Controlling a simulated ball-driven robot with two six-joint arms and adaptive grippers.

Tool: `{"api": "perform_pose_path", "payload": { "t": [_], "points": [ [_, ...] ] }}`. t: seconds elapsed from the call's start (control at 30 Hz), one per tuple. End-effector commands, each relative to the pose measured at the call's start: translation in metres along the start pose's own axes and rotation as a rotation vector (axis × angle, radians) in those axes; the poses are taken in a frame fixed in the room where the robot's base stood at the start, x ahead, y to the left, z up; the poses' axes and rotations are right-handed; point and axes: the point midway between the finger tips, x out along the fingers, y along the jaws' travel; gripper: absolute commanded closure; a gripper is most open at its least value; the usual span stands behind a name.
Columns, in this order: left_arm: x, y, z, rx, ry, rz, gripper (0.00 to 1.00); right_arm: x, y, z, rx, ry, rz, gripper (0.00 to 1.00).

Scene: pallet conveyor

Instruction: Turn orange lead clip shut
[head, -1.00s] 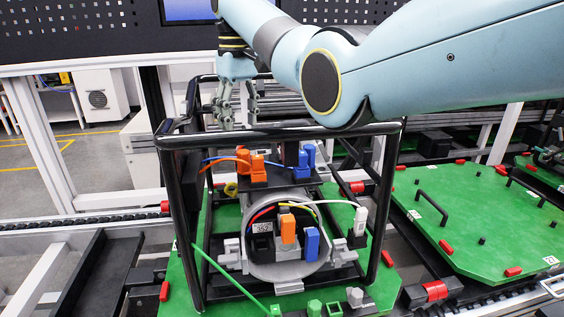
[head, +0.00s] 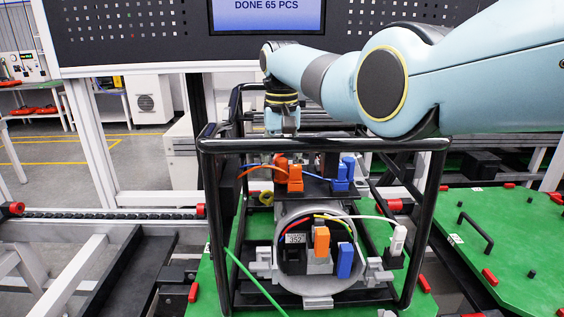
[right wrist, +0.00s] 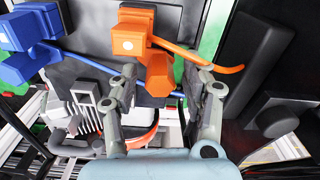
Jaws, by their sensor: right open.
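The orange lead clip (head: 295,180) sits on the black shelf inside the black tube frame, with an orange lead running off to the left. In the right wrist view the orange clip (right wrist: 155,68) shows a square block with an angled piece below it. My right gripper (right wrist: 167,73) is open, its two fingers on either side of this lower piece; I cannot tell if they touch it. In the head view my right gripper (head: 279,158) comes down behind the frame's top bar, which partly hides it. My left gripper is not in view.
A blue clip (head: 342,174) stands right of the orange one, and shows in the right wrist view (right wrist: 32,40). The black frame's top bar (head: 330,145) crosses in front. Below are a round grey housing (head: 283,220), an orange block (head: 321,242) and a blue block (head: 345,261).

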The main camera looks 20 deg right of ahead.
Motion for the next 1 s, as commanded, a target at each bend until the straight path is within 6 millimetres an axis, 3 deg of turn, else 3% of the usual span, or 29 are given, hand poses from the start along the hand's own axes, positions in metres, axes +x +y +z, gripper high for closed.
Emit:
{"api": "perform_pose_path", "payload": {
  "t": [0.27,0.63,0.83,1.0],
  "points": [
    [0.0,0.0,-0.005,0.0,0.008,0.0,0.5,0.002,0.0,0.0,0.0,0.0,0.0,0.52],
    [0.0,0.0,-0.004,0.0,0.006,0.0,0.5,0.002,0.0,0.0,0.0,0.0,0.0,0.99],
    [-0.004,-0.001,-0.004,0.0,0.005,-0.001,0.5,0.001,0.0,0.0,-0.042,0.0,0.0,1.0],
    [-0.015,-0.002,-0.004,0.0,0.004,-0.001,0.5,-0.001,0.001,0.0,-0.236,-0.001,0.0,1.0]
  ]
}}
